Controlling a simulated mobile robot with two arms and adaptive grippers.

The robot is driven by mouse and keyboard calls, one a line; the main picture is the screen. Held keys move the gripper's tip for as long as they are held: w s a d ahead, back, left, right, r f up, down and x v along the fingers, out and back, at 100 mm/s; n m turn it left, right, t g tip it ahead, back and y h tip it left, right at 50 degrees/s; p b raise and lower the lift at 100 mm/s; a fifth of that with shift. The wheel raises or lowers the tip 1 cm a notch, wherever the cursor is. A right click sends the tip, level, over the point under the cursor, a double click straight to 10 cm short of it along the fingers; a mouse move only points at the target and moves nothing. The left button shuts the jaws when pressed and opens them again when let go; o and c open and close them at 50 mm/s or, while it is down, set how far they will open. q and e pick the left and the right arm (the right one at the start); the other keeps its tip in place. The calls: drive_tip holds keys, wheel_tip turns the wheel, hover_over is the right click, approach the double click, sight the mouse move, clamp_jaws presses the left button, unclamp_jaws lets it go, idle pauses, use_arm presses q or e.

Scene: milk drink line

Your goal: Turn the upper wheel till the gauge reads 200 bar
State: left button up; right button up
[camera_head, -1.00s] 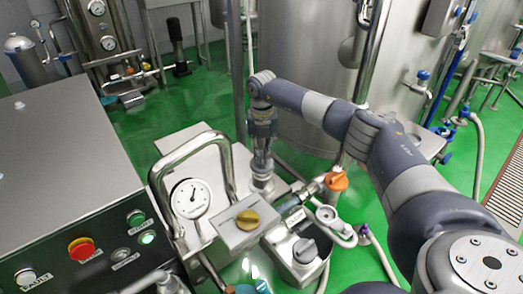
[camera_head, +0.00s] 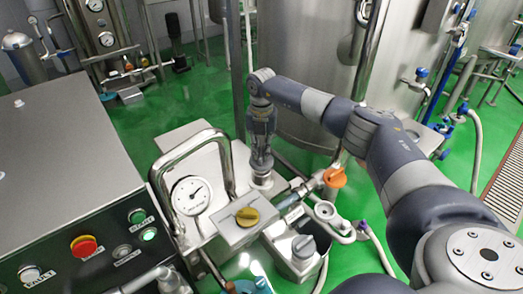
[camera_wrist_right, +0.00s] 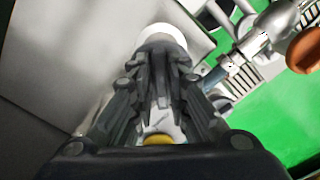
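A round white pressure gauge (camera_head: 191,195) stands behind a bent steel rail at the left of the steel machine. Its needle points up and to the right; the numbers are too small to read. My right gripper (camera_head: 262,165) points down onto a short round silver part on the machine top (camera_head: 262,181), which may be the upper wheel. In the right wrist view, my fingers (camera_wrist_right: 160,68) are close together at a pale round part (camera_wrist_right: 163,38). Whether they clamp it is unclear. A yellow knob (camera_head: 247,217) sits nearer me. My left gripper is out of view.
An orange handle (camera_head: 335,177) and a grey knob (camera_head: 303,246) sit right of the yellow knob. A control box with a red button (camera_head: 84,246) fills the left. A large steel tank (camera_head: 300,60) stands behind.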

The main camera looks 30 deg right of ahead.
sight(262, 153)
drive_tip(key=shift+o, duration=0.5)
drive_tip(key=shift+r, duration=0.1)
wheel_tip(262, 153, up, 12)
drive_tip(key=shift+f, duration=0.2)
idle(3.5)
